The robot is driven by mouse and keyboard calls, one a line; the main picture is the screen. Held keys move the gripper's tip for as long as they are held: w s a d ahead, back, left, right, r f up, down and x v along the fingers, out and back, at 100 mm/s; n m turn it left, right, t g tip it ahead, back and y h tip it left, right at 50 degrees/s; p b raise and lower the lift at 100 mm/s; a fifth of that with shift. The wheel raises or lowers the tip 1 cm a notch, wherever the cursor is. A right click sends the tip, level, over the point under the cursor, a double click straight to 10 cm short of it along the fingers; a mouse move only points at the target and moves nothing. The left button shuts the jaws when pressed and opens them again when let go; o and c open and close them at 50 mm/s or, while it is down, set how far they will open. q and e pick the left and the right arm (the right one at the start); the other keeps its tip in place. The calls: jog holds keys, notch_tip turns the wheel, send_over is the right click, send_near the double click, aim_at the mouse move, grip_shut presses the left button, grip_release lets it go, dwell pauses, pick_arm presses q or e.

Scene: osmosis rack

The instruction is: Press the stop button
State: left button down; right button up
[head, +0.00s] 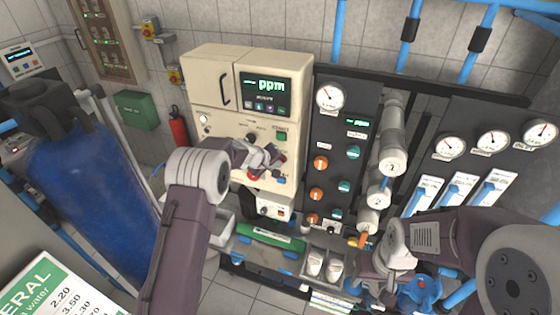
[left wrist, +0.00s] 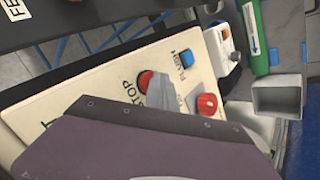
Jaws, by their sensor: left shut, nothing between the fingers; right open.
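The stop button (left wrist: 145,80) is a round red button on the cream panel, with the word STOP beside it in the left wrist view. My left gripper (left wrist: 160,92) is shut and empty, its tip right beside the red button and overlapping its edge in the picture. Whether it touches cannot be told. In the head view my left gripper (head: 268,160) is at the front of the cream cabinet (head: 212,90) and hides part of its lower controls. My right gripper (head: 372,283) is open, low in front of the rack.
A blue FLUSH button (left wrist: 187,57) and a red knob (left wrist: 207,104) sit close to the stop button. The dark gauge panel (head: 335,135) with several knobs stands right of the cabinet. A blue tank (head: 85,190) stands at the left.

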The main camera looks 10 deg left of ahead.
pick_arm(q)
jog(key=shift+w, duration=0.1)
jog(key=shift+s+a+b, duration=0.2)
jog(key=shift+s+b, duration=0.65)
jog(key=shift+b, duration=0.4)
jog(key=s+b, duration=0.2)
jog(key=s+a+b, duration=0.1)
jog(key=s+b, duration=0.2)
jog(key=shift+a, duration=0.1)
dwell(0.5)
